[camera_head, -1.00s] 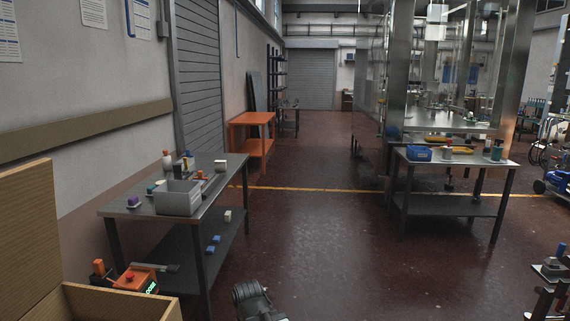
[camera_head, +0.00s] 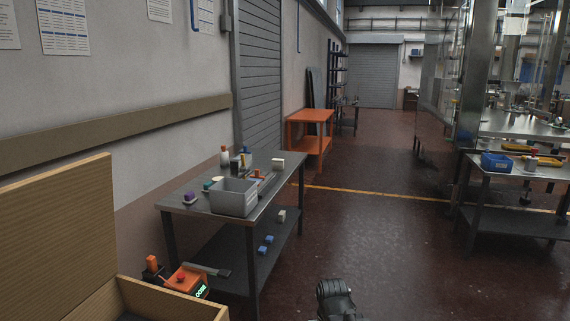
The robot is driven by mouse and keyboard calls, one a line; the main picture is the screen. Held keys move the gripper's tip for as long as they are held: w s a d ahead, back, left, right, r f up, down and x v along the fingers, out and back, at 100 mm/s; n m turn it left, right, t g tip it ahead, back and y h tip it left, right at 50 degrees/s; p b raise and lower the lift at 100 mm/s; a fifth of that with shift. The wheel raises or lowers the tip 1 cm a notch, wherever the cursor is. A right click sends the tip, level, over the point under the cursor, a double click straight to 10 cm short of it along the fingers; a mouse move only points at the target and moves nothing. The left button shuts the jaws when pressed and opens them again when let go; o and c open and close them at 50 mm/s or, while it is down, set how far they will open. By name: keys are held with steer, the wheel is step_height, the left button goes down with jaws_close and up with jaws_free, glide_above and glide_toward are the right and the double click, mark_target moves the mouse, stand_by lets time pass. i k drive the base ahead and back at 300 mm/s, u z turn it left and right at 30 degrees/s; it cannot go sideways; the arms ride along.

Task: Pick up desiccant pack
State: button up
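I cannot pick out a desiccant pack for certain. A small whitish block (camera_head: 278,164) lies on the right part of the near grey workbench top (camera_head: 289,171). Another pale block (camera_head: 282,215) sits on that bench's lower shelf. Both are too small to identify. A grey open bin (camera_head: 234,199) stands at the bench's front edge, and its inside is mostly hidden. A dark rounded part at the bottom centre looks like my own arm. No gripper fingers show, and the bench is well ahead and to the left of that part.
Blue blocks (camera_head: 264,245) lie on the lower shelf. An orange table (camera_head: 310,117) stands farther back. Another bench (camera_head: 480,170) is at right. The floor between the benches is clear.

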mark_target(278, 164)
steer(key=i, duration=1.4)
steer(key=u, duration=0.05)
